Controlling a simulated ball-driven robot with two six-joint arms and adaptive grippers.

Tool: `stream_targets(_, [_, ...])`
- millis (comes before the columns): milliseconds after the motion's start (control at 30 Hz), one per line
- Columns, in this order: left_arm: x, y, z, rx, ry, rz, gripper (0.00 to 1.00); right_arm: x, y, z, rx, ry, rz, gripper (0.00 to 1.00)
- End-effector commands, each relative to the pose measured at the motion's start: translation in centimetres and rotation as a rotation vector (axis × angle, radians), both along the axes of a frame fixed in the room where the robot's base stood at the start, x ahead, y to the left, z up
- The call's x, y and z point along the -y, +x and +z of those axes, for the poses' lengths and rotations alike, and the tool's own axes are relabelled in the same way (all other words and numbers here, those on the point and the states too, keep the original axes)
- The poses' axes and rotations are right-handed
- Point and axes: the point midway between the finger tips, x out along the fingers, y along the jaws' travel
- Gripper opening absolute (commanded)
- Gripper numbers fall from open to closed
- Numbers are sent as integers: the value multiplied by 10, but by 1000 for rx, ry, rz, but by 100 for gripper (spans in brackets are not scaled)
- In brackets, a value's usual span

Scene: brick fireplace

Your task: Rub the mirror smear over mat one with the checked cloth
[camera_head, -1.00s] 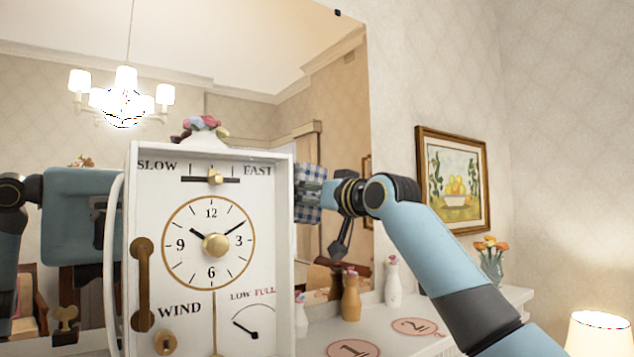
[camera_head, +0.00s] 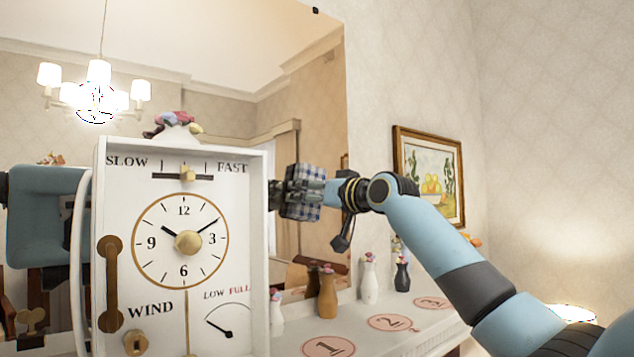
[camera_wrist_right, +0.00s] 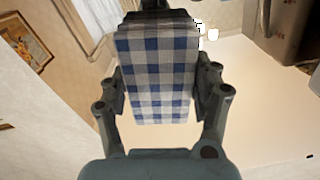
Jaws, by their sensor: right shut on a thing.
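The checked cloth (camera_head: 303,198), blue and white, is held in my right gripper (camera_head: 306,193) in front of the mirror (camera_head: 320,110). The right wrist view shows the cloth (camera_wrist_right: 155,75) between both fingers of the gripper (camera_wrist_right: 157,90). I cannot tell whether the cloth touches the glass. No smear can be made out; the cloth and gripper may hide it. Mat one (camera_head: 328,347), a pink disc marked 1, lies on the white mantel shelf below the cloth, partly cut off by the frame.
A large white clock (camera_head: 185,250) stands close on the left and hides part of the mirror. Ochre (camera_head: 328,293), white (camera_head: 369,280) and dark (camera_head: 402,275) vases stand along the shelf (camera_head: 420,335). Mats two (camera_head: 393,322) and three (camera_head: 433,303) lie right of mat one.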

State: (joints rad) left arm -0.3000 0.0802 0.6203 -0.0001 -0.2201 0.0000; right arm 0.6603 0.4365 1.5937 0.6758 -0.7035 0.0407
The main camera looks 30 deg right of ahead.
Motion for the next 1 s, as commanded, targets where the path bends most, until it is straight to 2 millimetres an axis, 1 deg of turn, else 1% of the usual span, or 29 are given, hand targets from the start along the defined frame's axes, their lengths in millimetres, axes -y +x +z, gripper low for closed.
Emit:
stream_targets(400, [0,0,-6,0,0,0,40,33,4,-1,-4,9,1,38])
stream_targets(533, [0,0,-7,0,0,0,40,37,5,-1,-6,12,3,38])
stream_targets(667, [0,0,-2,0,0,0,40,37,3,0,-8,15,4,38])
stream_targets(733, [0,0,-1,0,0,0,40,34,3,0,-7,16,5,38])
stream_targets(933, [0,0,12,0,0,0,40,16,0,3,-5,15,5,38])
stream_targets(1000, [0,0,10,0,0,0,40,10,0,1,-1,12,5,38])
